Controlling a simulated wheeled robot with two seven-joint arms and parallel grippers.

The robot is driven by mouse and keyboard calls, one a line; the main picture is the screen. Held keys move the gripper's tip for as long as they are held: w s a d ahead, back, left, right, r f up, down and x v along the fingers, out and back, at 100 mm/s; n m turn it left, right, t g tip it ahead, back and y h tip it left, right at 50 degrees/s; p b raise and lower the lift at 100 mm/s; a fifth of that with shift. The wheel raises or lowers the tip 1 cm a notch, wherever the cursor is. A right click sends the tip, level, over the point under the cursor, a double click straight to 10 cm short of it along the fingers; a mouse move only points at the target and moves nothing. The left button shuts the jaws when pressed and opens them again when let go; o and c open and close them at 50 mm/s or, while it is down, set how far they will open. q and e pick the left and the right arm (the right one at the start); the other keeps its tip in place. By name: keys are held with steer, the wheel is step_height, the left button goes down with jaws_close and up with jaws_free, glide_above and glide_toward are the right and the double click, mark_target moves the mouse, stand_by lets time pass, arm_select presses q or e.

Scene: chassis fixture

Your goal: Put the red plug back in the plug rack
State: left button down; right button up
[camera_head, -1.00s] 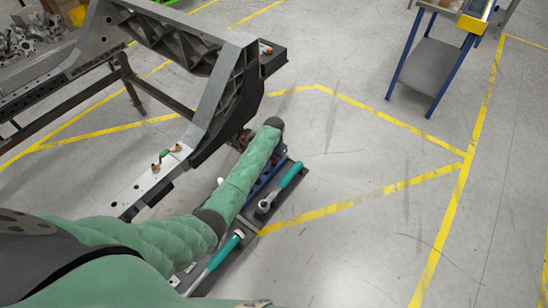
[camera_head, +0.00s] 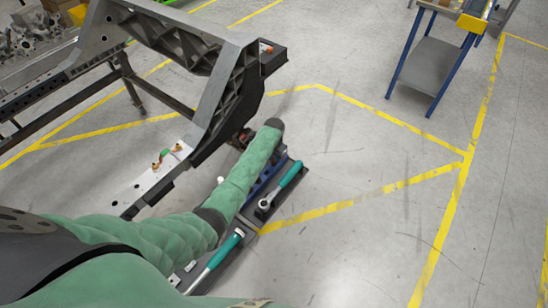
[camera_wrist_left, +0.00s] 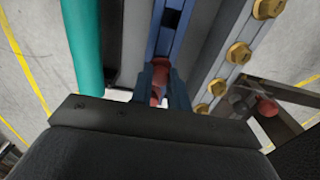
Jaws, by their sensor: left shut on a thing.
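The red plug (camera_wrist_left: 160,90) is between the fingers of my left gripper (camera_wrist_left: 163,88) in the left wrist view. The gripper is shut on it. The blue plug rack (camera_wrist_left: 176,38) runs up the picture just beyond the fingers, with a dark square opening in it. The plug is at the rack's near end in this view; I cannot tell whether it is seated in a hole. In the head view, the blue rack (camera_head: 268,179) is partly hidden by my green left arm, and the plug is not clear. My right gripper is not in view.
Teal-handled tools (camera_head: 285,181) lie beside the rack; one handle (camera_wrist_left: 82,45) is close left of my gripper. A strip with brass bolts (camera_wrist_left: 238,52) and another red piece (camera_wrist_left: 267,106) are on the right. The chassis frame (camera_head: 222,90) stands left of the arm.

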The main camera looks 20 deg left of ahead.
arm_select(q)
steer(key=shift+f, duration=0.35)
stand_by(0.7)
steer(key=shift+f, duration=0.55)
stand_by(0.3)
steer(key=c, duration=1.3)
jaws_free()
